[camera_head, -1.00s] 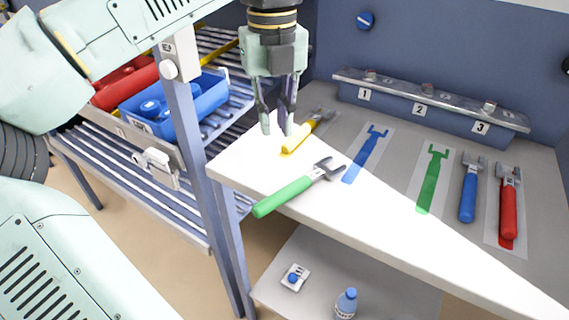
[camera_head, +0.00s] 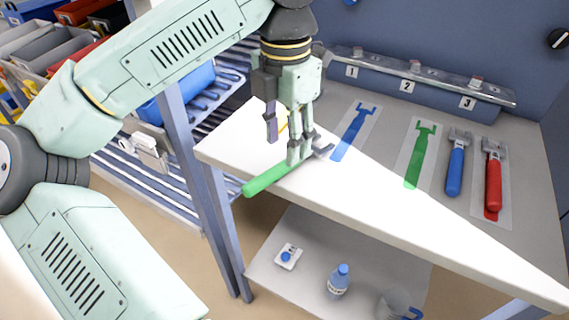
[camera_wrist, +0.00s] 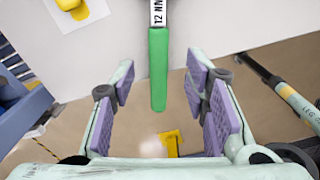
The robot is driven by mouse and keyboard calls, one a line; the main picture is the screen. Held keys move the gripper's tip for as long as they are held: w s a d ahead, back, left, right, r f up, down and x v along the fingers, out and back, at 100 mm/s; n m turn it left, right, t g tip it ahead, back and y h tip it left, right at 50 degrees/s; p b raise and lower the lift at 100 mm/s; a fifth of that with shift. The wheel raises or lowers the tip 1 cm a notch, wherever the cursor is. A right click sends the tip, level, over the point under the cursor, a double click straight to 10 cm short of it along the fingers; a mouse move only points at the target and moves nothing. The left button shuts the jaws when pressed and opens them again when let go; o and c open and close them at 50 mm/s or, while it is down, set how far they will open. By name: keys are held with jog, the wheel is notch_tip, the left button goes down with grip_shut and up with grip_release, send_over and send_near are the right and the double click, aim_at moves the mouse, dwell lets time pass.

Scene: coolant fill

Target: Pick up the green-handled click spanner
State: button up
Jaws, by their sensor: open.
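The green-handled spanner (camera_head: 268,181) lies at the front left edge of the bench, its handle pointing to the lower left and overhanging the edge. My gripper (camera_head: 286,146) is over its head end, which it partly hides. In the wrist view the green handle (camera_wrist: 158,65) points down between the two spread fingers of my gripper (camera_wrist: 162,88), with a "12 NM" label above it. The fingers are open with nothing held. Whether a finger touches the spanner cannot be told.
A yellow-handled spanner (camera_head: 283,122) is mostly hidden behind my gripper. A lower shelf (camera_head: 320,245) holds a blue-capped bottle (camera_head: 339,280).

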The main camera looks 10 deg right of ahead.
aim_at(264, 180)
notch_tip(264, 180, down, 5)
jog(key=shift+r+p, duration=0.1)
jog(key=shift+p, duration=0.5)
jog(key=shift+c, duration=0.4)
grip_shut()
